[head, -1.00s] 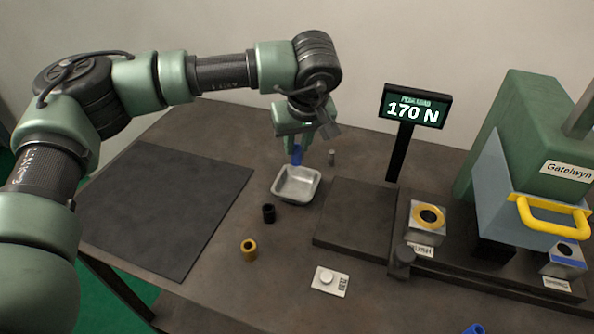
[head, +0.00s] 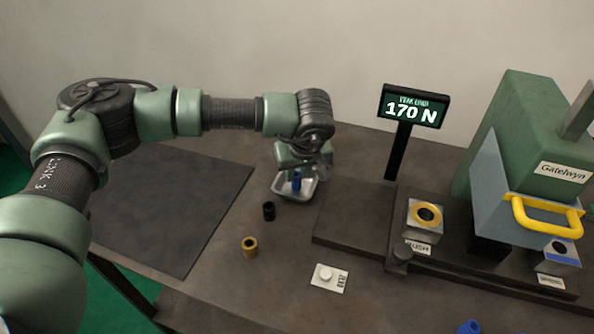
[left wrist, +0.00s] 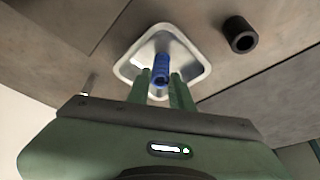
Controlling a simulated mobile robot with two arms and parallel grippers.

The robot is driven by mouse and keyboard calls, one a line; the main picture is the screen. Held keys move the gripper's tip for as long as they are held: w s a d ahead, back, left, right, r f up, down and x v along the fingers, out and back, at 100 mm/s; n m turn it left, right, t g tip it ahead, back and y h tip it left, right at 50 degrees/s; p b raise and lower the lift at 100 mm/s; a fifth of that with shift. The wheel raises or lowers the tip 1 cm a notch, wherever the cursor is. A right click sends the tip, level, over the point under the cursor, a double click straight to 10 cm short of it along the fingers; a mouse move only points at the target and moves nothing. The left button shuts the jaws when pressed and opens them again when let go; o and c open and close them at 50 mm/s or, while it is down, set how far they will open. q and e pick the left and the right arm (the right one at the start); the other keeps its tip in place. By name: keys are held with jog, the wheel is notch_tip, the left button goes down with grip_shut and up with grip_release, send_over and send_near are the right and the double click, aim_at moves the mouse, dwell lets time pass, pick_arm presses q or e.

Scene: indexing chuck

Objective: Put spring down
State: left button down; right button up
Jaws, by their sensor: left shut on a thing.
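The blue spring (head: 297,184) is held upright between the fingers of my left gripper (head: 296,176). In the left wrist view the spring (left wrist: 161,68) shows between the two green fingertips (left wrist: 160,78), over the silver tray (left wrist: 192,48). In the head view the tray (head: 285,194) lies on the bench beneath the gripper, partly hidden by it. I cannot tell whether the spring touches the tray floor. My right gripper is not in view.
A black cylinder (head: 269,211) and a brass-coloured one (head: 250,247) stand near the tray. A button plate (head: 329,279) lies in front. The green press (head: 512,140), its black base and the 170 N display (head: 414,106) stand right. A dark mat (head: 175,205) lies clear at left.

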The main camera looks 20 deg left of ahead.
pick_arm(q)
jog(key=c, duration=1.3)
grip_release()
jog(key=shift+o, duration=0.2)
jog(key=shift+r+p, duration=0.2)
jog(key=shift+p, duration=0.1)
jog(key=shift+s+d+r, duration=0.1)
jog(key=shift+r, duration=0.15)
jog(key=b+v, duration=0.2)
jog(key=v, duration=0.9)
jog(key=shift+s+b, duration=0.15)
jog(key=shift+b, duration=0.2)
jog(key=shift+d+r, duration=0.1)
